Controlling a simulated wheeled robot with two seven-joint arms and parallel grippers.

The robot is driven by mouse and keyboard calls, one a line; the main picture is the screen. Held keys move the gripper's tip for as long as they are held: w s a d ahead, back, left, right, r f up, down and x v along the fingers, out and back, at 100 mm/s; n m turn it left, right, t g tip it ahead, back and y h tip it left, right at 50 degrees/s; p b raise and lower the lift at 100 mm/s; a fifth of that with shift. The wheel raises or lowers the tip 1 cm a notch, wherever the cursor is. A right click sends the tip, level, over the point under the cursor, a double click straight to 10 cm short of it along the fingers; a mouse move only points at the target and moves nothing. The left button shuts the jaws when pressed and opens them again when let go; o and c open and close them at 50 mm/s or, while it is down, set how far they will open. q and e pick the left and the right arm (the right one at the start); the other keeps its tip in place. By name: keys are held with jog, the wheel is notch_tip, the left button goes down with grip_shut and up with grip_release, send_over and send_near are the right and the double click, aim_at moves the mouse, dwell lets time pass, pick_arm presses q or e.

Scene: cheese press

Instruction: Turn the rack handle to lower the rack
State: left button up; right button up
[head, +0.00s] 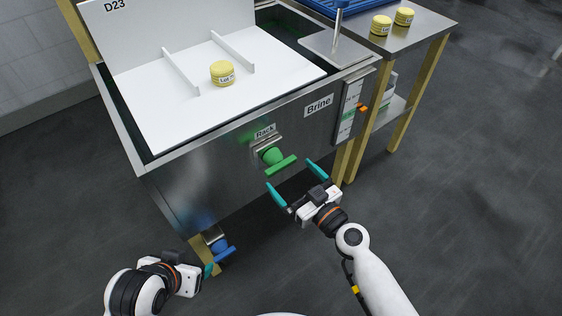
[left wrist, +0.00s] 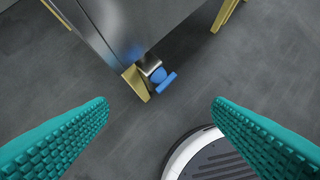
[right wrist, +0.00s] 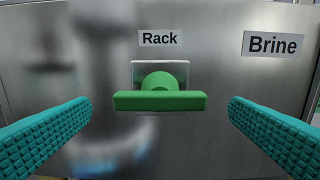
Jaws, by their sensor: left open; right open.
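The green rack handle (head: 281,166) sits on the front of the steel brine tank, under a "Rack" label (head: 264,131). Its bar lies level in the right wrist view (right wrist: 160,101). My right gripper (head: 296,178) is open in front of the handle, its teal fingers on either side of the bar and apart from it. The white rack (head: 150,105) lies in the tank top with a yellow cheese labelled "Lot" (head: 222,73) between two dividers. My left gripper (head: 211,269) is open and empty at the lower left, near a blue handle (head: 222,250).
The blue handle also shows in the left wrist view (left wrist: 160,77), low at the tank corner by a yellow leg. A side table (head: 420,32) at the right holds two yellow cheeses (head: 381,25). A gauge with an orange marker (head: 363,107) is on the tank's right. Floor in front is clear.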

aim_at(283, 168)
pick_arm(q)
jog(key=shift+s+a+f+g, duration=0.15)
jog(key=shift+s+g, duration=0.15)
jog(key=shift+s, duration=0.25)
jog(key=shift+s+a+f+g, duration=0.1)
jog(key=shift+s+a+g, duration=0.15)
jog(key=shift+s, duration=0.25)
jog(key=shift+s+a+f+g, duration=0.15)
jog(key=shift+s+g, duration=0.2)
jog(key=shift+s, duration=0.2)
pick_arm(e)
jog(key=shift+x, duration=2.7)
